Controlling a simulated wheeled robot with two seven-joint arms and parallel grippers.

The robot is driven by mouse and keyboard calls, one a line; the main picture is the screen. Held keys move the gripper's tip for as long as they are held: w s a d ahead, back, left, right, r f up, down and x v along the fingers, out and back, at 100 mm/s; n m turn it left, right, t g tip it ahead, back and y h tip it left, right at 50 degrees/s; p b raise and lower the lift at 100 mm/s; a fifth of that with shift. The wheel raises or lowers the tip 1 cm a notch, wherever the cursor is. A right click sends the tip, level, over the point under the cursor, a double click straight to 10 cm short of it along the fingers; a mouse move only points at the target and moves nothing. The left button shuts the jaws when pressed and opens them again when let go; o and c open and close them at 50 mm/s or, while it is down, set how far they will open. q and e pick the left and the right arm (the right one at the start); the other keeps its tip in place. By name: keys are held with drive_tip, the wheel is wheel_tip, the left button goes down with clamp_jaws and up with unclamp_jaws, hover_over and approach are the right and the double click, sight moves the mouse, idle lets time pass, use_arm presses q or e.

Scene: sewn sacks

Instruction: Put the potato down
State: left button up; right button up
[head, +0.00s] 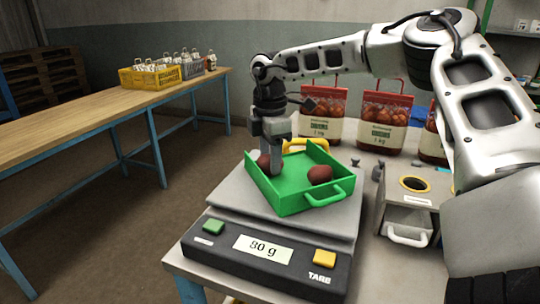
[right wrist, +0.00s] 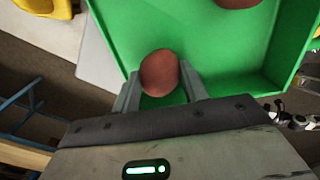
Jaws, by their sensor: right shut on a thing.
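A green tray (head: 296,206) with a handle sits tilted in angle on the scale's grey plate (head: 335,222). My right gripper (head: 274,165) reaches down into the tray's left part and is shut on a reddish-brown potato (head: 263,161). In the right wrist view the held potato (right wrist: 159,73) sits between the two fingers, over the green floor; I cannot tell whether it touches the floor. A second potato (head: 320,174) lies in the tray towards the right, and part of it shows at the top of the right wrist view (right wrist: 237,2). My left gripper is out of view.
The scale's display (head: 263,248) reads 80 g, between a green button (head: 213,227) and a yellow TARE button (head: 324,258). Filled sacks (head: 385,122) stand behind. A grey box with a drawer (head: 408,219) is at right.

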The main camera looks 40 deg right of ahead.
drive_tip(key=o, duration=0.9)
drive_tip(key=shift+o, duration=0.6)
wheel_tip(320, 180, up, 12)
